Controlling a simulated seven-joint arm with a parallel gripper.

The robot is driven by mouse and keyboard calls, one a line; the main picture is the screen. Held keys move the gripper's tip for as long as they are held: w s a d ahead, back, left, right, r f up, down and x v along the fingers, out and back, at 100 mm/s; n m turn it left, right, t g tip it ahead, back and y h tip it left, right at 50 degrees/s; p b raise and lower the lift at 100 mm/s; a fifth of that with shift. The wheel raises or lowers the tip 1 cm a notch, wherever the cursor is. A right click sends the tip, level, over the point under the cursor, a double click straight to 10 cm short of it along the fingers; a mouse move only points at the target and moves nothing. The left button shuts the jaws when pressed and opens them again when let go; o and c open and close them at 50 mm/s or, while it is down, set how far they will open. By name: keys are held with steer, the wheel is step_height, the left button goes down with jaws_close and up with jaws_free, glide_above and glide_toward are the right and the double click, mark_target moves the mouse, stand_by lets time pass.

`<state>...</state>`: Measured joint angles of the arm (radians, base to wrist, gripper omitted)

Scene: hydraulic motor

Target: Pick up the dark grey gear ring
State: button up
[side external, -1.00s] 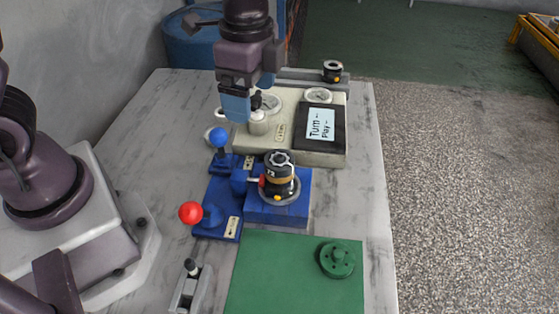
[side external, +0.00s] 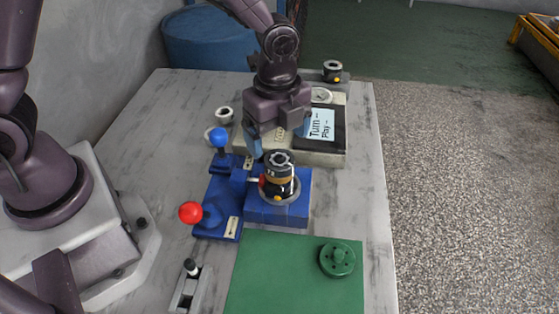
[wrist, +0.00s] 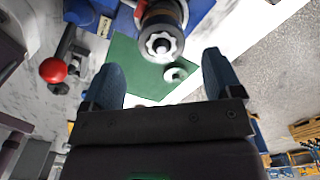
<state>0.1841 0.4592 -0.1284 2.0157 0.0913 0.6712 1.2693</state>
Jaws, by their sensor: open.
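A dark, toothed ring (side external: 279,158), which looks like the dark grey gear ring, sits at the top of a black and tan cylindrical stack (side external: 279,182) on the blue fixture (side external: 262,210). In the wrist view the toothed top (wrist: 160,45) shows end-on with a pale, star-shaped centre. My gripper (side external: 278,138) is open and empty, just above and behind the stack in the side view. In the wrist view my gripper (wrist: 163,62) has its fingers on either side of the toothed top, apart from it.
A blue-knobbed lever (side external: 219,138) and a red-knobbed lever (side external: 190,212) stand left of the stack. A cream box with a screen (side external: 320,124) is behind. A green mat (side external: 290,280) with a green round part (side external: 337,258) lies in front. A pale ring (side external: 224,114) is back left.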

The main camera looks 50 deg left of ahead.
mark_target(280, 156)
steer(key=f, duration=0.5)
steer(key=shift+d, duration=0.2)
steer(key=shift+c, duration=0.5)
steer(key=shift+w, duration=0.1)
steer(key=c, duration=1.1)
